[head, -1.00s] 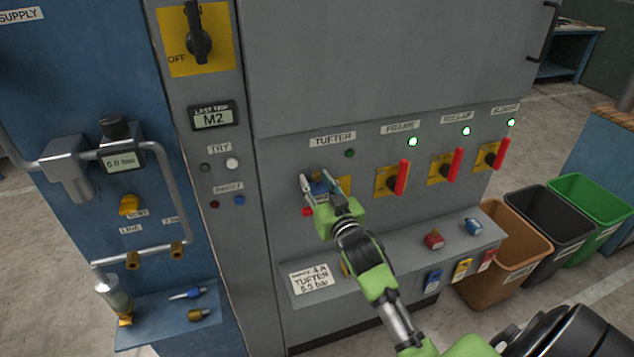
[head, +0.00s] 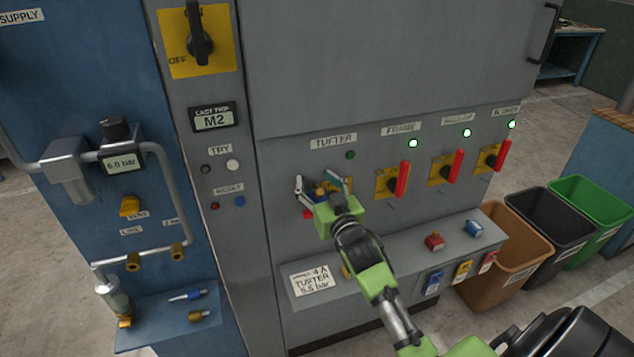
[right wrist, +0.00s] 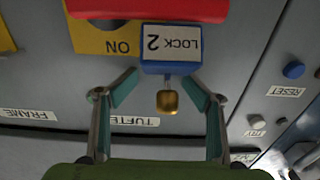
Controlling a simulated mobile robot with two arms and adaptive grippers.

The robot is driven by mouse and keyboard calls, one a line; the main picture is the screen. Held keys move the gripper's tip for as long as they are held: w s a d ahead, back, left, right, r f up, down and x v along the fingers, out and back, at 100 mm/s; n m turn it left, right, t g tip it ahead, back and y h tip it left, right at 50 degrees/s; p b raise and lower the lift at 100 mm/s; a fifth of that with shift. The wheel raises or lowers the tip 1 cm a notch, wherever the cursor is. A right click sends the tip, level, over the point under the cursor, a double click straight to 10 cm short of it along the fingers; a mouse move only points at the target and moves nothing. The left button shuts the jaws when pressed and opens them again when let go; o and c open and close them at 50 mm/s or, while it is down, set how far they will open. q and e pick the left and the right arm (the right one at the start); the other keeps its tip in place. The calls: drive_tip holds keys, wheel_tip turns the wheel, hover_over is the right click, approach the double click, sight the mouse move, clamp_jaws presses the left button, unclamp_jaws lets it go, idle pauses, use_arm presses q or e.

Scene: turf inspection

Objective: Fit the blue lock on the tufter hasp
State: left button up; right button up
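A blue lock (right wrist: 171,67) labelled LOCK 2 sits at the tufter switch, against its yellow plate (right wrist: 98,40) and red handle (right wrist: 150,8). A brass piece (right wrist: 167,101) sticks out beside the lock on a thin stem. I cannot tell whether the shackle passes through the hasp. My right gripper (head: 322,182) is in front of the tufter switch, and in the right wrist view (right wrist: 166,82) its fingers stand apart, near the lock's sides without visibly closing on it. The tufter lamp (head: 350,155) is dark. My left gripper is not in view.
Red handles of other switches (head: 403,179) stand to the right, with lit lamps above. Bins (head: 512,250) stand at right; pipes (head: 180,215) at left.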

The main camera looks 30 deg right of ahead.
idle(0.3)
drive_tip(key=shift+s+a+f, duration=0.1)
drive_tip(key=shift+s, duration=0.15)
drive_tip(key=v, duration=1.1)
drive_tip(key=shift+s, duration=0.3)
drive_tip(key=shift+c, duration=0.4)
